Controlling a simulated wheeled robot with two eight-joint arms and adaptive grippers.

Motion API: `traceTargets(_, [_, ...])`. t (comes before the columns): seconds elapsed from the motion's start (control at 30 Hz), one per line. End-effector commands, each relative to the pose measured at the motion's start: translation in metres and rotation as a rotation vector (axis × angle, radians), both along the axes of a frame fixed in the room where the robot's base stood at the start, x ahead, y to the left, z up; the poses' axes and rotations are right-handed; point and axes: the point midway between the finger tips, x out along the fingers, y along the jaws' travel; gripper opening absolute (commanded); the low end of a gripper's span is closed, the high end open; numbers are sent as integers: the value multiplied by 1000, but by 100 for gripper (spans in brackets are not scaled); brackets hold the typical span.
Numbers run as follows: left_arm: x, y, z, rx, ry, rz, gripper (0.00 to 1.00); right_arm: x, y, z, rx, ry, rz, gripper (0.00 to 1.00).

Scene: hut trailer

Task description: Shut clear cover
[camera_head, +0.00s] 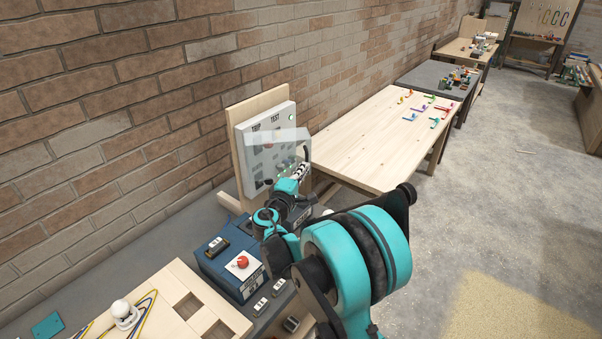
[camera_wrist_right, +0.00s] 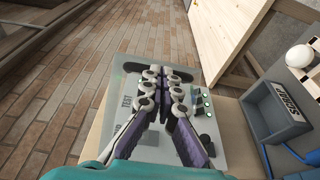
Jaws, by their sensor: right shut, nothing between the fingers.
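The clear cover (camera_head: 291,136) is a see-through box-like piece on the front of an upright light-grey panel (camera_head: 254,124) with "TRIP" and "TEST" lettering. It stands out from the panel face; its exact angle is hard to tell. My right gripper (camera_head: 303,160) is at the cover's right side, its fingers partly seen through or against the clear plastic. In the right wrist view, the shut, empty fingers (camera_wrist_right: 165,75) point at the panel (camera_wrist_right: 204,87) and hide its middle. I cannot tell whether they touch the cover. My left gripper is not in view.
A wooden backboard (camera_head: 240,162) carries the panel near the brick wall. A blue box with a red button (camera_head: 242,262) stands below, near my arm. A wooden board with a white knob (camera_head: 123,309) lies at lower left. A pale wooden table (camera_head: 365,140) stands beyond; floor is open to the right.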

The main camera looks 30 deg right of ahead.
Motion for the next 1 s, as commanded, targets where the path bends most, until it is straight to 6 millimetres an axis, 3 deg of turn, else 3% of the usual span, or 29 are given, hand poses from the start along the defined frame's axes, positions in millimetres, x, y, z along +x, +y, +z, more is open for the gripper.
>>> traceTargets(0.3, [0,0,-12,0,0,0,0,29,-44,-2,0,0,204,0])
traceTargets(0.5, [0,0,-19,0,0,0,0,59,-67,-2,0,0,201,0])
traceTargets(1.0, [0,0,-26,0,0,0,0,115,-97,0,0,0,201,0])
